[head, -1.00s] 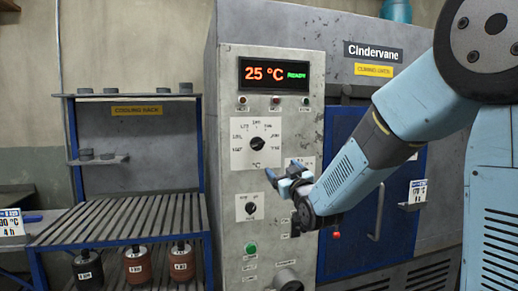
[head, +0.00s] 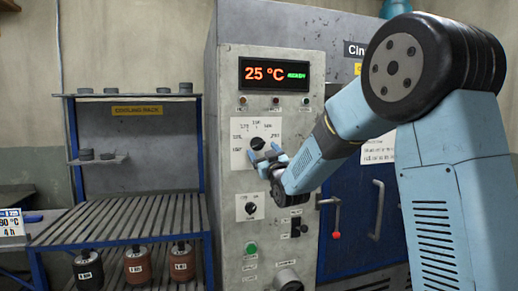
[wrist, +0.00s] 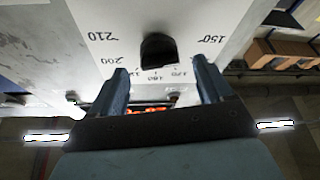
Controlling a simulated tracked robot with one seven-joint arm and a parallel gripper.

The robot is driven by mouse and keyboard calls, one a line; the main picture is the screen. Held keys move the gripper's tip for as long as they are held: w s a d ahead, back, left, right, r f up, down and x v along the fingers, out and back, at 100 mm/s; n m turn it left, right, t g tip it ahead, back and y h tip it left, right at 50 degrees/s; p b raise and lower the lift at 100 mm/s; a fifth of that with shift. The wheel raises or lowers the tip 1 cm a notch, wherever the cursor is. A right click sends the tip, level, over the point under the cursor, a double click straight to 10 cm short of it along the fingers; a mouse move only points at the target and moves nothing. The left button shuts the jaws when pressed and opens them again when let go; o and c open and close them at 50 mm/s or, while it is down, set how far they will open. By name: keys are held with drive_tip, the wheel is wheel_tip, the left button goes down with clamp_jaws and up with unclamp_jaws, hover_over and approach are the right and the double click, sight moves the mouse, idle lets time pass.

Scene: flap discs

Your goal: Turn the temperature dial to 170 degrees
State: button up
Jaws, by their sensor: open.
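The temperature dial (head: 257,144) is a black knob on a white scale plate on the grey control panel. It also shows in the wrist view (wrist: 158,50), with printed numbers around it such as 150, 200 and 210. My gripper (head: 264,157) is open just in front of and slightly below the dial. In the wrist view my gripper's two fingers (wrist: 163,80) stand apart, with the dial beyond their tips and between their lines. No contact is visible. The display (head: 274,75) reads 25 °C with green text beside it.
A smaller knob (head: 250,208) sits below the dial, with a green button (head: 251,248) lower down. A blue oven door (head: 350,215) is to the right.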

sight(259, 146)
drive_tip(key=shift+x, duration=1.75)
